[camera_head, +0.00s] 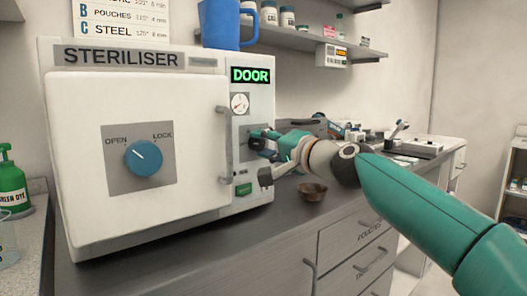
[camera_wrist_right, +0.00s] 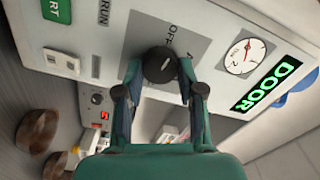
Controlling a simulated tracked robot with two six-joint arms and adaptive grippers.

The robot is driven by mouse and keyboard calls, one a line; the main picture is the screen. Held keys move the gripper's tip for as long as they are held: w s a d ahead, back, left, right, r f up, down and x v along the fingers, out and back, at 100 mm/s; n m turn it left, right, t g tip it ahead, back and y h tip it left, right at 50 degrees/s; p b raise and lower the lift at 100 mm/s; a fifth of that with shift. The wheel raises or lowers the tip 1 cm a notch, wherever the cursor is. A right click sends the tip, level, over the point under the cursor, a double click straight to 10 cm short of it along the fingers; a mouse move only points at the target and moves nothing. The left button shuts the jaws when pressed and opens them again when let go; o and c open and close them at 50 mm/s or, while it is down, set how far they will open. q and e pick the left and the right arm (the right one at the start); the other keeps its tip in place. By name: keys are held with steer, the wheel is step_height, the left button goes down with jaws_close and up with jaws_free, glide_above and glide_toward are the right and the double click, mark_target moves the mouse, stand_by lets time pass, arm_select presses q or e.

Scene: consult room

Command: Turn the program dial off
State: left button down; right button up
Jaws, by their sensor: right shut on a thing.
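The white steriliser (camera_head: 85,110) stands on the counter, with its control panel at the right of its door. The program dial is a black round knob (camera_wrist_right: 160,62) on a grey plate (camera_wrist_right: 190,22) marked OFF and A in the wrist view. The dial's pointer cannot be made out. My right gripper (camera_wrist_right: 159,73) is shut on the dial, one finger on each side. In the head view my right gripper (camera_head: 262,140) reaches the panel from the right and hides the dial. My left gripper is not in view.
A lit green DOOR display (camera_head: 250,75) and a gauge (camera_head: 239,103) sit above the dial; a green button (camera_head: 243,190) is below. A blue OPEN/LOCK knob (camera_head: 143,158) is on the door. A brown bowl (camera_head: 313,192) stands below my right arm. A blue mug (camera_head: 220,25) is on top.

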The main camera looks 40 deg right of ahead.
steer(key=shift+w+a+f+n, duration=0.15)
steer(key=shift+f+n, duration=0.25)
steer(key=shift+n, duration=0.5)
steer(key=o, duration=1.1)
steer(key=shift+r, duration=0.15)
steer(key=shift+o, duration=0.2)
steer(key=shift+s+r, duration=0.15)
steer(key=shift+s, duration=0.05)
steer(key=shift+s, duration=0.2)
steer(key=s+d, duration=0.1)
steer(key=s, duration=1)
steer(key=shift+s, duration=0.25)
